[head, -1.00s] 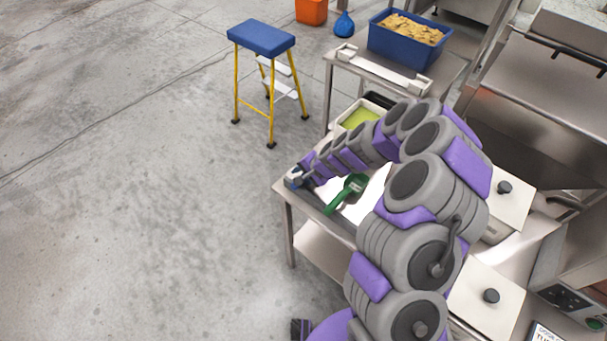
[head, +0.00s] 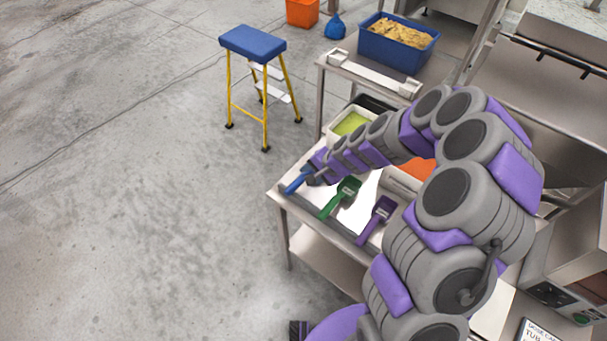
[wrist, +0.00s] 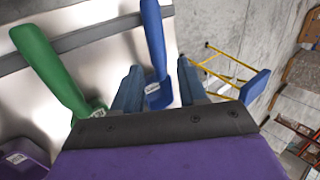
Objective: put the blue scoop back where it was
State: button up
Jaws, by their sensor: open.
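The blue scoop (head: 297,183) lies at the far left corner of the steel table, left of the green scoop (head: 341,196). In the wrist view the blue scoop (wrist: 154,45) has its handle across a grey rail and its labelled end between my finger tips. My gripper (wrist: 158,68) is open, with a finger on either side of the scoop and small gaps visible. In the head view my gripper (head: 313,176) is just right of the blue handle, and part of the scoop is hidden by it.
A purple scoop (head: 376,220) lies right of the green one, along the same grey rail (wrist: 75,42). A tub of green contents (head: 350,124) stands behind my arm. A blue-topped step stool (head: 253,43) stands on open floor at left.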

jog(key=s+r+n+g+h, duration=0.1)
jog(key=s+r+n+g, duration=0.35)
jog(key=s+r, duration=1.05)
jog(key=s+d+r+n+h, duration=0.1)
jog(key=s+d+r, duration=0.1)
jog(key=s+d, duration=0.2)
jog(key=s+d+r+n+h, duration=0.1)
jog(key=s+d+r+h, duration=0.1)
jog(key=s, duration=0.8)
jog(key=s+d+r+n+g+h, duration=0.1)
jog(key=s+d+r, duration=0.1)
jog(key=s+d, duration=0.3)
jog(key=s, duration=0.3)
jog(key=shift+d+r+h, duration=0.25)
jog(key=shift+d+h, duration=0.05)
jog(key=shift+h, duration=0.1)
jog(key=shift+w, duration=0.1)
